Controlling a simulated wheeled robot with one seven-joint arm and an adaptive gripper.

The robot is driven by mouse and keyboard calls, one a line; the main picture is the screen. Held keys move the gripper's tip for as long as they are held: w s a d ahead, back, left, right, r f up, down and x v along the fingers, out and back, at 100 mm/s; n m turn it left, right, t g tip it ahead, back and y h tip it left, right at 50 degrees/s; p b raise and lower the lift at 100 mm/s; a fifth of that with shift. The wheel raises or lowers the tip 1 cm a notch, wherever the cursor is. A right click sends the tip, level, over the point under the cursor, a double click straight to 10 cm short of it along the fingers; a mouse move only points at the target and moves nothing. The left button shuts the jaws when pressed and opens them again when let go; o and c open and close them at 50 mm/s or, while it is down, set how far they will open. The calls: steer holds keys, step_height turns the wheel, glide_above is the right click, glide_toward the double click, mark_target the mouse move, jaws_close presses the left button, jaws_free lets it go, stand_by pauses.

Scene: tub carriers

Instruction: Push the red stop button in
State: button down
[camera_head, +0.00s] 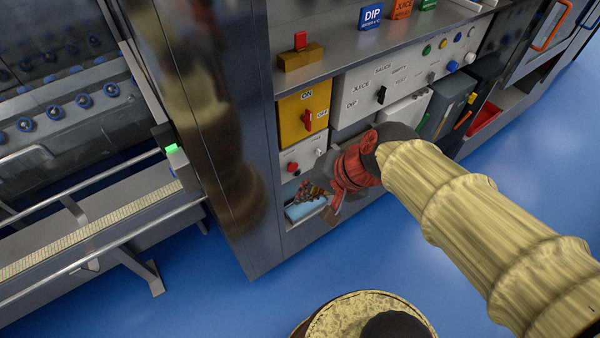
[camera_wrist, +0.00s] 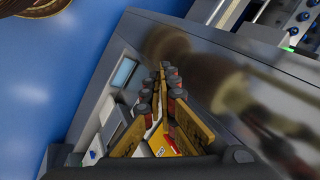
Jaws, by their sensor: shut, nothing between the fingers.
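A small round red button (camera_head: 292,167) sits on a white box low on the left of the cabinet front. I cannot read its label, and I cannot make it out in the wrist view. My gripper (camera_head: 309,191) is shut and empty, just below and right of this button in the head view. I cannot tell whether it touches anything. In the wrist view the fingers (camera_wrist: 163,70) meet ahead.
A yellow ON/OFF box (camera_head: 304,121) with a red handle is above the white box. A light-blue object (camera_head: 303,211) is below the fingers. A white selector panel (camera_head: 362,88) stands to the right. A metal side wall (camera_head: 215,120) is at left. Blue floor is open in front.

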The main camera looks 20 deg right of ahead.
mark_target(292, 166)
steer(key=w+f+m+y, duration=0.2)
steer(key=w+f+m, duration=0.2)
steer(key=w+m, duration=0.25)
steer(key=w+d+f+m+t+h, duration=0.1)
steer(key=w+d+f+m, duration=0.2)
steer(key=m, duration=0.6)
steer(key=w+d+f+m+t+h+p, duration=0.1)
steer(key=w+d+f+m, duration=0.3)
steer(key=d+f+m, duration=0.3)
step_height(292, 166, down, 4)
steer(key=shift+r+m+t+h, duration=0.2)
steer(key=shift+m+t+h, duration=0.15)
steer(key=shift+m, duration=0.6)
steer(key=shift+w, duration=0.1)
steer(key=w+a+r+b+x, duration=0.1)
steer(key=b+x, duration=0.3)
steer(key=x, duration=0.9)
steer(key=shift+w+r, duration=0.45)
steer(key=shift+r, duration=0.05)
steer(key=shift+b, duration=0.3)
